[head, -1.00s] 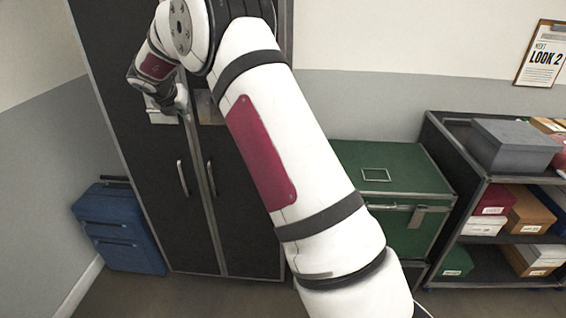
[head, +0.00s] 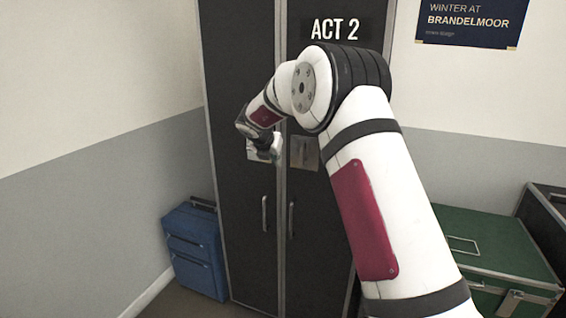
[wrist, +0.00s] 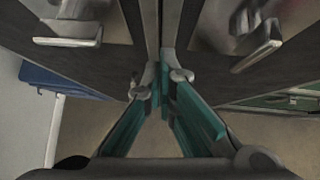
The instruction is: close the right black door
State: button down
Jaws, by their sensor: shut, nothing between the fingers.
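The right black door (head: 318,245) is the right half of a tall black cabinet marked ACT 2, with a vertical bar handle (head: 291,219). It looks flush with the left black door (head: 240,90), with a narrow seam between them. My arm covers part of the right door. My gripper (head: 270,152) is at the front of the cabinet near the seam, at the height of the metal plates. In the wrist view the teal fingers of my gripper (wrist: 161,82) meet at the seam, shut and empty. I cannot tell whether they touch a door.
A blue suitcase (head: 194,250) stands on the floor left of the cabinet. A green trunk (head: 490,245) is to the right. A grey and white wall is close on the left. Metal plates (head: 304,152) sit on the doors above the handles.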

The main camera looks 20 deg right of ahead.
jog(key=s+a+r+n+t+y, duration=0.1)
jog(key=s+a+r+n+t, duration=0.2)
jog(key=r, duration=0.5)
jog(key=s+a+r+n+t, duration=0.1)
jog(key=s+a+r+n, duration=0.3)
jog(key=r, duration=0.3)
jog(key=s+a+r+n+t+y, duration=0.1)
jog(key=s+a+r+n+t, duration=0.15)
jog(key=r+n, duration=0.4)
jog(key=s+a+r+n+y, duration=0.5)
jog(key=s+a+n, duration=0.3)
jog(key=s+n, duration=0.15)
jog(key=s+a+f+n+g+y+p, duration=0.15)
jog(key=s+f+n, duration=0.25)
jog(key=s+n, duration=0.4)
jog(key=s+f+n+g+y+b, duration=0.1)
jog(key=s+f+n+g, duration=0.4)
jog(key=s, duration=0.6)
jog(key=s+d+f+n+g+h, duration=0.1)
jog(key=s+d+f+n+h, duration=0.1)
jog(key=s, duration=0.7)
jog(key=s+d+f+n+g+h, duration=0.1)
jog(key=s+d+f+n+h, duration=0.1)
jog(key=s+d+f+n, duration=0.3)
jog(key=s+f, duration=0.2)
jog(key=s, duration=0.1)
jog(key=shift+s+d+f+n+g+p, duration=0.2)
jog(key=shift+s+f+n+g+p, duration=0.05)
jog(key=shift+s+n+g+p, duration=0.15)
